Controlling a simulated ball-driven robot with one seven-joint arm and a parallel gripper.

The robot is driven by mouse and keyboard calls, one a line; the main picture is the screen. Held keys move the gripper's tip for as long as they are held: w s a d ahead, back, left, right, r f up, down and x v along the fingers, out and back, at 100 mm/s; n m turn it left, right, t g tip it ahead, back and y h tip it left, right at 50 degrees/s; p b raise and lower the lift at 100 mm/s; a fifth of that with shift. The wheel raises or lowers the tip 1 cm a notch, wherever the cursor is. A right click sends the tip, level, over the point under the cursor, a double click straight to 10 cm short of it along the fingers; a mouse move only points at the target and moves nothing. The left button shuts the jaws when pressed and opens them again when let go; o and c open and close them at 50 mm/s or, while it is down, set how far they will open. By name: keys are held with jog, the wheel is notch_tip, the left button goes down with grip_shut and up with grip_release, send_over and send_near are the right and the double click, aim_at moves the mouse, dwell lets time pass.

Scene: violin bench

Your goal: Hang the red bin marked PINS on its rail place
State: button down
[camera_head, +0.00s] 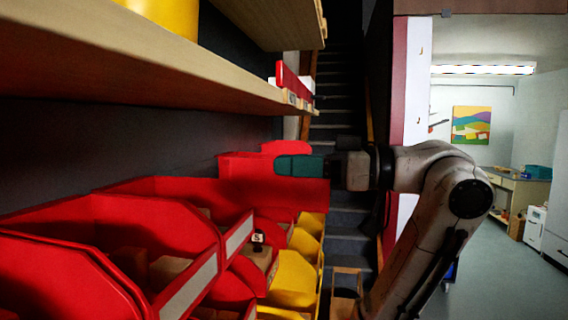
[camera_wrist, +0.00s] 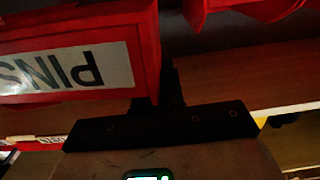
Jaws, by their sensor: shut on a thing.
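The red bin marked PINS (camera_wrist: 65,70) fills the upper left of the wrist view, its white label upside down there. In the head view a red bin (camera_head: 305,195), which appears to be the same one, is at the far end of the row of red bins. My gripper (camera_head: 300,166) is shut on it, its teal part against the red wall. In the wrist view a dark finger (camera_wrist: 172,85) stands against the bin's edge. I cannot make out the bin's rail place; the bins hide the rail.
Large red bins (camera_head: 100,222) with contents line the left, and yellow bins (camera_head: 292,268) sit lower. A wooden shelf (camera_head: 150,75) runs above, close over the bins. Another red bin (camera_wrist: 240,10) shows in the wrist view. Stairs and open floor (camera_head: 505,270) lie beyond and right.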

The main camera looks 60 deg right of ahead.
jog(key=v, duration=1)
jog(key=shift+p, duration=0.4)
dwell(0.6)
dwell(0.4)
